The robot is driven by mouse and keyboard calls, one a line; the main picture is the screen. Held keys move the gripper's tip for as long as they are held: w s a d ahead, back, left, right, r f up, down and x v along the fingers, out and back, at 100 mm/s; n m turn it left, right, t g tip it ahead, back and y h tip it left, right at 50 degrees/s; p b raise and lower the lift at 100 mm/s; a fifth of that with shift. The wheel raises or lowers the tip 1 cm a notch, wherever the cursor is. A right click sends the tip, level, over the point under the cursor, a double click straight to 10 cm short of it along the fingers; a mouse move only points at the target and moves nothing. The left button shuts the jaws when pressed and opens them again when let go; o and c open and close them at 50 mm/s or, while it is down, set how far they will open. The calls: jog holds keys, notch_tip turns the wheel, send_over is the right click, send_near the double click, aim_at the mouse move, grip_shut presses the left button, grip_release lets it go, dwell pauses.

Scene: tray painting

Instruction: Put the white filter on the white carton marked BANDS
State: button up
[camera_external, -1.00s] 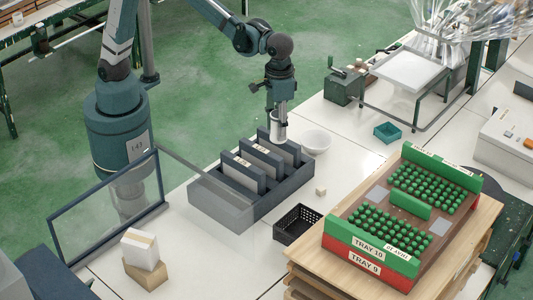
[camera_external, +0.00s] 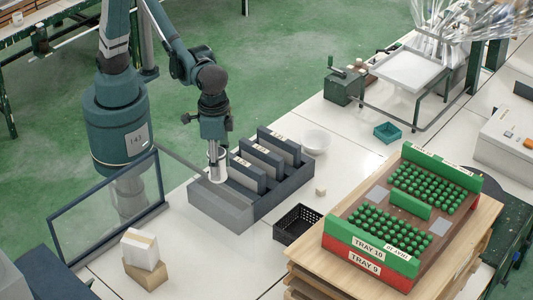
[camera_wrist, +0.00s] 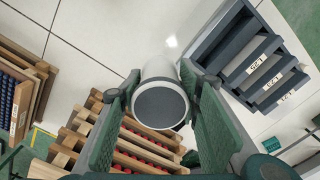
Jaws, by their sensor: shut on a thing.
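My gripper (camera_external: 214,146) is shut on the white filter (camera_external: 217,166), a short white cylinder. In the external view the filter hangs roughly upright above the near left end of the grey slotted rack. In the wrist view the filter (camera_wrist: 161,98) sits between both green fingers, its dark grey round end facing the camera. The white carton (camera_external: 139,242) stands at the front left of the table, against or on a brown carton (camera_external: 146,274). It is left of and nearer than my gripper. I cannot read its marking here, and its top looks bare.
The grey rack (camera_external: 222,213) holds several dark upright plates. A clear panel in a dark frame (camera_external: 106,207) stands behind the cartons. A black basket (camera_external: 297,224), a white bowl (camera_external: 316,141) and stacked trays (camera_external: 367,262) lie to the right. White table is free between cartons and rack.

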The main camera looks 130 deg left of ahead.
jog(key=s+d+m+p, duration=0.1)
jog(key=s+d, duration=0.1)
jog(key=d, duration=0.5)
jog(key=s+d+m+p, duration=0.1)
jog(key=s+d, duration=0.2)
jog(key=d, duration=0.4)
jog(key=m+p, duration=0.1)
jog(key=m, duration=0.2)
send_over(138, 238)
notch_tip(138, 238, down, 4)
jog(key=shift+f, duration=0.45)
jog(key=shift+f+p, duration=0.4)
jog(key=shift+f, duration=2.5)
jog(key=shift+f, duration=0.15)
jog(key=shift+f, duration=1.95)
jog(key=shift+f, duration=0.15)
